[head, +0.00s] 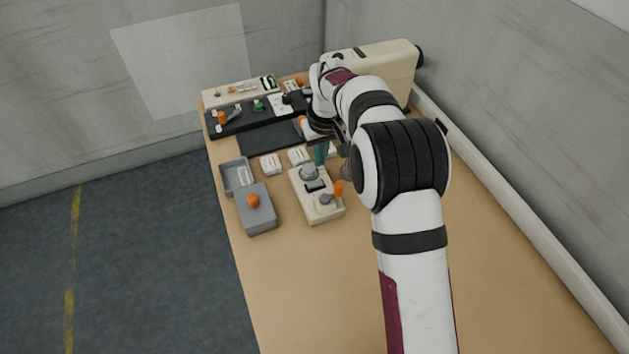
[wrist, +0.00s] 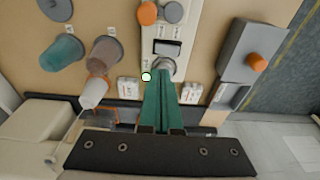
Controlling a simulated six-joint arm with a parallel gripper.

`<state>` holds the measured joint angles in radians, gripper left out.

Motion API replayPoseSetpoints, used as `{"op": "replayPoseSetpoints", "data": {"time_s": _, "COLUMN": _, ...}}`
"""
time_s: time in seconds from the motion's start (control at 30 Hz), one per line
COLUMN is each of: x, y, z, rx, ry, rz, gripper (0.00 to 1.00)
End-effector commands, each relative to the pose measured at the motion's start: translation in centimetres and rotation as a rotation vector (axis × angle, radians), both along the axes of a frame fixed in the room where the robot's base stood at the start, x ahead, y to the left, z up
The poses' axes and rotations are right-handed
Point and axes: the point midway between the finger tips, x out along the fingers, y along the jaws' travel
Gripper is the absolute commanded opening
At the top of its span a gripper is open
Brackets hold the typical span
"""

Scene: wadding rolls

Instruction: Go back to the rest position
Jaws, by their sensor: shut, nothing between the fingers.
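My gripper (head: 320,158) is shut and empty, its teal fingers pointing down close to the round grey part of a cream device (head: 325,207). In the wrist view the teal fingers (wrist: 161,88) lie together, with the tips in front of that grey part on the same device (wrist: 168,47). I cannot tell whether the tips touch it. The arm hides part of the table behind the gripper in the head view.
A grey box (head: 259,215) with an orange knob and a grey tray (head: 229,176) stand left of the device. Small white packs (head: 270,164) lie behind. Teal (wrist: 62,52) and brown (wrist: 105,53) cups stand nearby. The table's front (head: 310,290) is clear.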

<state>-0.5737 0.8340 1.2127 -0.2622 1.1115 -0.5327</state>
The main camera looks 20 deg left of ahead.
Motion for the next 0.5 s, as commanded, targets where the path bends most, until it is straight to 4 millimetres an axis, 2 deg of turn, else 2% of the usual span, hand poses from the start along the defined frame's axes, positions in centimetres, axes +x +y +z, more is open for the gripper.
{"op": "replayPoseSetpoints", "data": {"time_s": 0.43, "x": 0.01, "y": -0.01, "z": 0.38, "rx": 0.000, "ry": 0.000, "rz": 0.001, "gripper": 0.00}}
{"op": "replayPoseSetpoints", "data": {"time_s": 0.5, "x": -0.05, "y": -0.51, "z": 0.82, "rx": 0.001, "ry": 0.002, "rz": -0.015, "gripper": 0.00}}
